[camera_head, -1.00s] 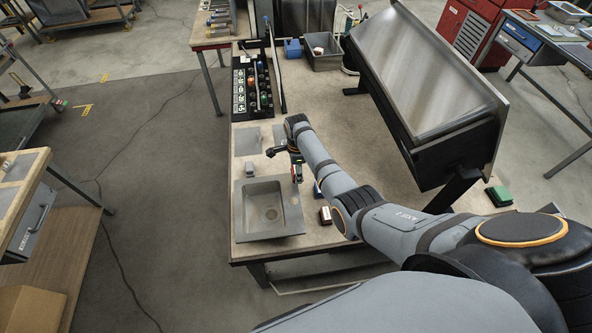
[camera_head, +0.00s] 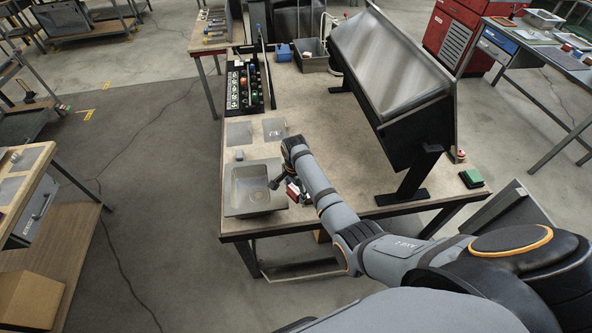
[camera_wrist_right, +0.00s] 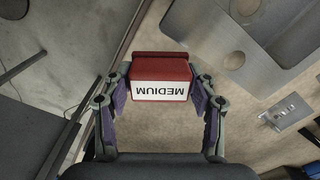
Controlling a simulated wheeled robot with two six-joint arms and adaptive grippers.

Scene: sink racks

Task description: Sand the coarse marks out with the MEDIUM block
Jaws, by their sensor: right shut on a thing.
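The MEDIUM block (camera_wrist_right: 161,78) is dark red with a white label, which reads upside down in the right wrist view. My right gripper (camera_wrist_right: 161,95) has one finger on each side of it and is shut on it. In the head view my right gripper (camera_head: 297,190) is just right of the grey sink (camera_head: 232,205), with red and white showing at its fingers. The sink lies on the near left of the bench, and part of it shows in the right wrist view (camera_wrist_right: 285,55). I cannot tell whether the block touches the bench. My left gripper is out of view.
Two flat grey plates (camera_head: 239,133) and a small grey block (camera_head: 239,154) lie behind the sink. A black rack (camera_head: 240,85) stands at the back left. A tilted metal panel (camera_head: 385,65) stands on the right. A green block (camera_head: 472,178) sits at the right end.

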